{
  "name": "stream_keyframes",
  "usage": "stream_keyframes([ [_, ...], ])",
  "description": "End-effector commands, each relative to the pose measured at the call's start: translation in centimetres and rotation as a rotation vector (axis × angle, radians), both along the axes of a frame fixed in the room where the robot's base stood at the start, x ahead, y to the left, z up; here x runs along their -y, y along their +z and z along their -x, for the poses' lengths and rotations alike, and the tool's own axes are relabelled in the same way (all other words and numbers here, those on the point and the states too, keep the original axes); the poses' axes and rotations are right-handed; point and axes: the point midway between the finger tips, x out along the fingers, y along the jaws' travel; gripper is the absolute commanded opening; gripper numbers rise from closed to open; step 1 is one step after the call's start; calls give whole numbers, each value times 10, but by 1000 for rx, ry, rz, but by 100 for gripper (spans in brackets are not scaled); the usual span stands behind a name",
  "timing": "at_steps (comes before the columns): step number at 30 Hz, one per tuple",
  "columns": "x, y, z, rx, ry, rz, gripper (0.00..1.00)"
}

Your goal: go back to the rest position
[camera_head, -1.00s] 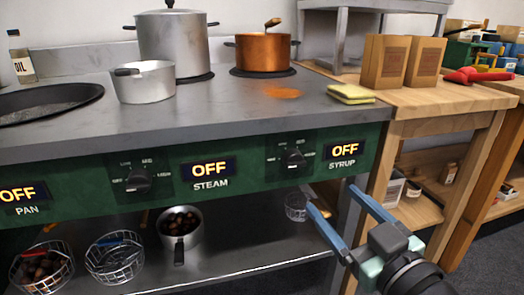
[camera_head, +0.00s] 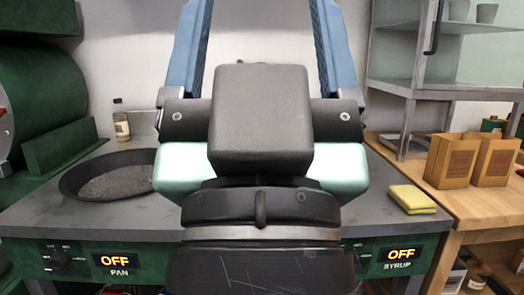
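My gripper (camera_head: 258,22) fills the middle of the head view, raised upright close to the camera. Its two blue fingers stand wide apart, and their tips run past the top edge. Only white wall shows between the fingers, with nothing held in the visible part. My wrist and gripper body hide the middle of the stove top (camera_head: 395,210), including where the steel pot and the copper pot stood.
A dark pan (camera_head: 85,187) and an oil bottle (camera_head: 121,124) are at left, beside green machinery (camera_head: 45,100). A yellow sponge (camera_head: 411,198) lies at the counter's right. Two paper bags (camera_head: 452,160) stand on the wooden table (camera_head: 480,210) below a metal shelf (camera_head: 440,90). PAN and SYRUP displays read OFF.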

Motion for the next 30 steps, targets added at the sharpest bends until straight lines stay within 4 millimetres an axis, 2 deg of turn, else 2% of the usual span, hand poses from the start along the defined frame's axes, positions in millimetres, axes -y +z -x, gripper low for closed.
stream_keyframes([
  [1,0,30,0,-1,-1,1,80],
  [6,0,83,-1,-3,0,1,80],
  [24,0,268,-1,-5,1,2,80],
  [30,0,313,-2,-5,1,2,80],
])
